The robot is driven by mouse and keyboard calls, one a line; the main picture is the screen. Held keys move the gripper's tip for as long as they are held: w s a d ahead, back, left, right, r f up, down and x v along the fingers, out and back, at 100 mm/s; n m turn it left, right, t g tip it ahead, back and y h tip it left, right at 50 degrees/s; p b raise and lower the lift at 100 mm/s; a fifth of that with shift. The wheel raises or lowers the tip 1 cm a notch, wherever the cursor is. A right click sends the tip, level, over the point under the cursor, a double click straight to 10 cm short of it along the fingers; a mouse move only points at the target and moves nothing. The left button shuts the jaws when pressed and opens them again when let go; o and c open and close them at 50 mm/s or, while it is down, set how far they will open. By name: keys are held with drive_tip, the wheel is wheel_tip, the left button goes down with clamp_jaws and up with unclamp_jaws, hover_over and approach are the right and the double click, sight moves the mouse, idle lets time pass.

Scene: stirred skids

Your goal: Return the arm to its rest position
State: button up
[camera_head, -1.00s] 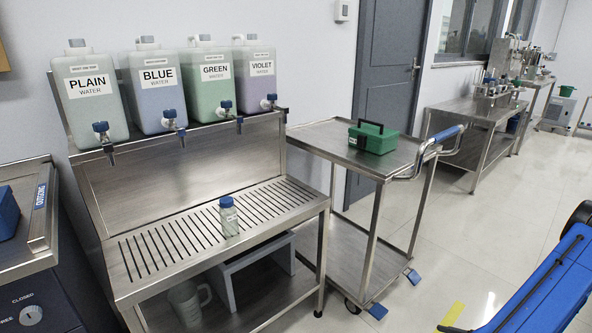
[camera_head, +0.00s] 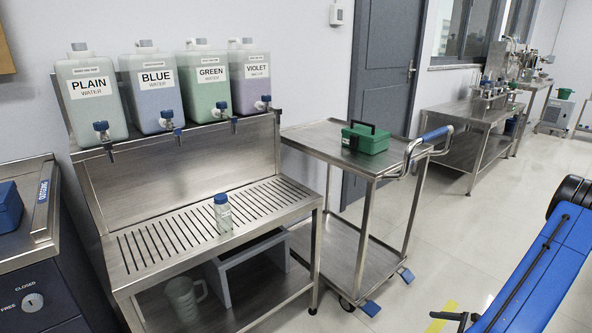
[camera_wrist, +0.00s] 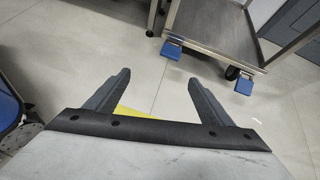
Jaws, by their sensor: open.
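My gripper (camera_wrist: 158,92) shows in the wrist view with its two dark fingers spread apart and nothing between them. It points down over the light tiled floor.
A steel trolley (camera_head: 305,135) with a green box (camera_head: 365,138) stands beside a slatted steel bench (camera_head: 150,262). A blue-capped bottle (camera_head: 223,214) stands on the bench below several labelled water tanks (camera_head: 209,88). Its lower shelf holds a jug (camera_head: 184,300). Floor (camera_head: 420,225) right of the trolley is clear.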

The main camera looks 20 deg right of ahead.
drive_tip(key=w+a+r+n+g+y, duration=0.1)
drive_tip(key=w+a+r+n+g, duration=0.45)
drive_tip(key=a+r, duration=0.7)
drive_tip(key=w+a+r+n+g, duration=0.2)
drive_tip(key=a+r+n, duration=0.75)
drive_tip(key=r, duration=0.65)
drive_tip(key=s+a+r+n+h, duration=0.3)
drive_tip(key=s+a+r+n, duration=0.35)
drive_tip(key=a+r, duration=0.45)
drive_tip(key=s+a+r+n+t+h, duration=0.1)
drive_tip(key=s+a+r+n+h, duration=0.1)
drive_tip(key=s, duration=0.3)
drive_tip(key=s+a+r+n+t+h, duration=0.1)
drive_tip(key=s+a+r+n, duration=0.3)
drive_tip(key=s+r+n, duration=0.1)
drive_tip(key=shift+s+a+h, duration=0.3)
drive_tip(key=shift+s+h, duration=0.1)
drive_tip(key=shift+s, duration=0.15)
